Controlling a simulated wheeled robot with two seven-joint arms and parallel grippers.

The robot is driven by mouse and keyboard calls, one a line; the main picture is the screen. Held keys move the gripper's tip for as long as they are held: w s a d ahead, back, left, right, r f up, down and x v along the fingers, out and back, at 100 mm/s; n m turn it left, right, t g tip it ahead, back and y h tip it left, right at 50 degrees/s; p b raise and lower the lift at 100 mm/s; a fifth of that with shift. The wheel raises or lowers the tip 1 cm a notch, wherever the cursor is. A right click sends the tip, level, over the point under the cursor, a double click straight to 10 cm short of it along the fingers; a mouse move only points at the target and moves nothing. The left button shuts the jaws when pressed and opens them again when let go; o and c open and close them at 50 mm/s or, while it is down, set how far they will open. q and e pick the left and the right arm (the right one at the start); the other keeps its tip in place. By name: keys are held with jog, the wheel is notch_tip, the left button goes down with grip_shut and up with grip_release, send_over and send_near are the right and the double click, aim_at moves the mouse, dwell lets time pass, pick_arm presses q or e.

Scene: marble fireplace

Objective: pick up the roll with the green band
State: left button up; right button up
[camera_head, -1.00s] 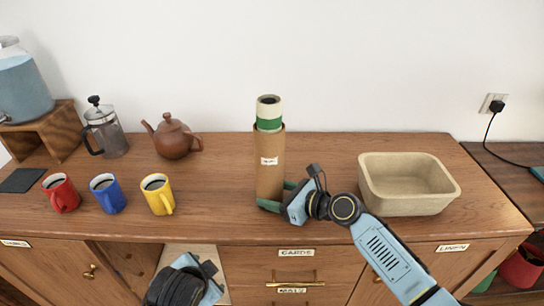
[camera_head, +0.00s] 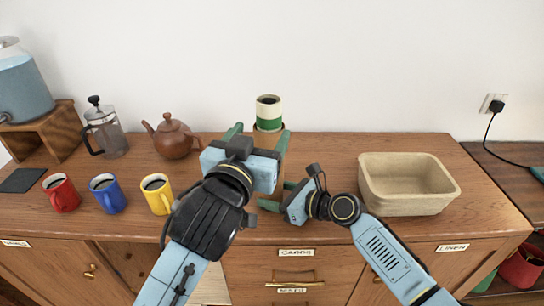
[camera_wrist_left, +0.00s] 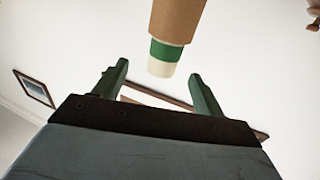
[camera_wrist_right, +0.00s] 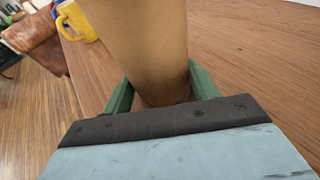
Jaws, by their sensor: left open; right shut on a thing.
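The roll with the green band (camera_head: 268,104) stands upright, its cream top and green band sticking out of a brown cardboard tube. It also shows in the left wrist view (camera_wrist_left: 163,57). The brown tube (camera_wrist_right: 142,45) stands on the cabinet top, mostly hidden by my left arm in the head view. My left gripper (camera_head: 256,131) is open, its fingers either side of the roll's line in the head view. In the left wrist view the roll's end lies between and beyond the fingertips, apart from them. My right gripper (camera_wrist_right: 158,90) is shut on the tube near its base.
A beige basin (camera_head: 408,190) stands right of my right arm. Red (camera_head: 62,194), blue (camera_head: 108,194) and yellow (camera_head: 158,195) mugs, a brown teapot (camera_head: 173,138) and a French press (camera_head: 105,130) stand on the left. The wooden top between teapot and tube is fairly clear.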

pick_arm(q)
jog(key=x, duration=1)
jog(key=shift+w+f, duration=0.15)
jog(key=shift+w, duration=0.1)
pick_arm(e)
jog(key=shift+f, duration=0.15)
pick_arm(q)
jog(key=shift+c, duration=0.2)
jog(key=c, duration=1.4)
notch_tip(320, 180, up, 28)
send_over(275, 110)
jog(key=w, duration=0.4)
jog(key=shift+s, duration=0.15)
